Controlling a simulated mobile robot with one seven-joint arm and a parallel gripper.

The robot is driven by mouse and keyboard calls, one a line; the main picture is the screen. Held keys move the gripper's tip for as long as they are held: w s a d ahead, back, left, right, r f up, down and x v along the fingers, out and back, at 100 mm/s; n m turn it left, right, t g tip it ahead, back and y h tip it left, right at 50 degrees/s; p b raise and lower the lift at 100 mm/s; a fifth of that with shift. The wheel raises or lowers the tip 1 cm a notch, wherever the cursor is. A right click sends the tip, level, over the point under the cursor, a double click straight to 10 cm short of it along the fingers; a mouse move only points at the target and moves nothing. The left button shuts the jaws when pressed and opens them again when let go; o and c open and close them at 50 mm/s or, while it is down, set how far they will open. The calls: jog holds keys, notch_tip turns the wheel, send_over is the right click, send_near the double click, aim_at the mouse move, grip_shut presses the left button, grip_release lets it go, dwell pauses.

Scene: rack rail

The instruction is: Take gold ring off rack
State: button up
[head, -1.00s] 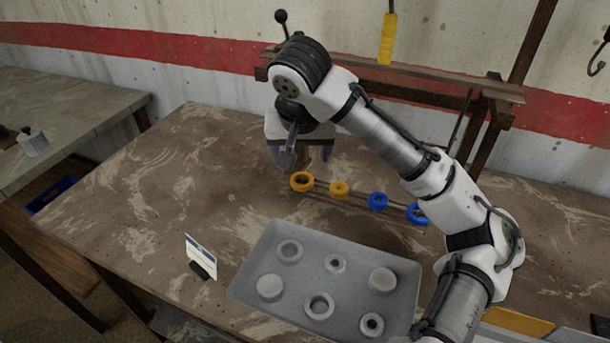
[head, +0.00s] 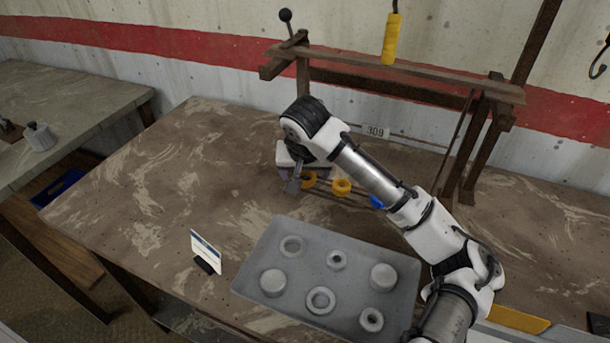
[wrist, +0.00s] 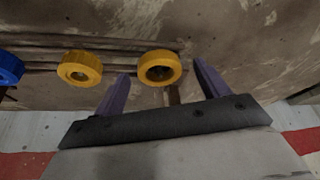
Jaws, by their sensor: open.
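Two gold-yellow rings sit at the left end of a low rail on the table. The end ring (head: 311,180) is partly hidden by my gripper; in the wrist view this ring (wrist: 158,56) shows a dark hole. The second gold ring (head: 341,186) is just to its right in the head view and is the ring at left (wrist: 79,59) in the wrist view. My gripper (head: 301,182) is open and empty at the end ring. In the wrist view its purple fingers (wrist: 160,76) stand on either side of that ring, with gaps. I cannot tell how deep they reach.
Blue rings (head: 376,201) sit further right on the rail, partly behind my arm. A grey tray (head: 254,291) with several grey rings and discs lies in front. A small sign (head: 205,252) stands left of the tray.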

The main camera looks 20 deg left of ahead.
jog(key=c, duration=1.1)
jog(key=shift+o, duration=0.2)
jog(key=shift+r, duration=0.1)
